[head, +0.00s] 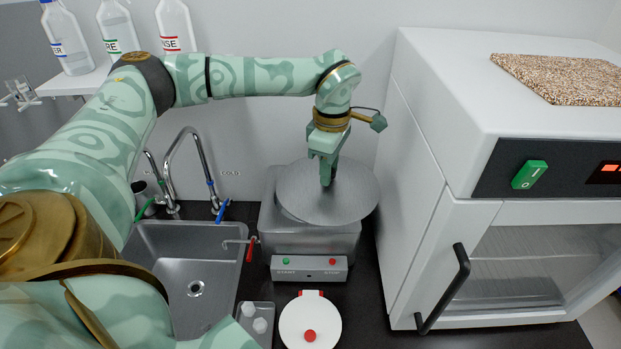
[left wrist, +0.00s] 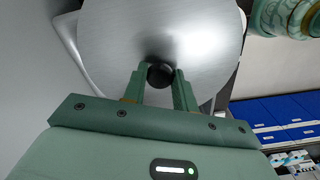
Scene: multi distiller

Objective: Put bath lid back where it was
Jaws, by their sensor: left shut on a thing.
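The bath lid (head: 350,190) is a round grey metal disc with a dark knob at its middle. In the head view it lies over the top of the square grey metal bath (head: 310,240), set off toward the right and back; I cannot tell if it touches the bath. My left gripper (head: 327,183) points down and is shut on the lid's knob. In the left wrist view, the black knob (left wrist: 160,76) sits between the fingertips, with the lid (left wrist: 150,30) beyond. My right gripper is not in view.
A START/STOP panel (head: 309,268) is at the bath's front. A white round device with a red knob (head: 309,322) stands in front of it. The sink (head: 195,285) with taps is at left. A white oven-like cabinet (head: 430,180) stands close at right.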

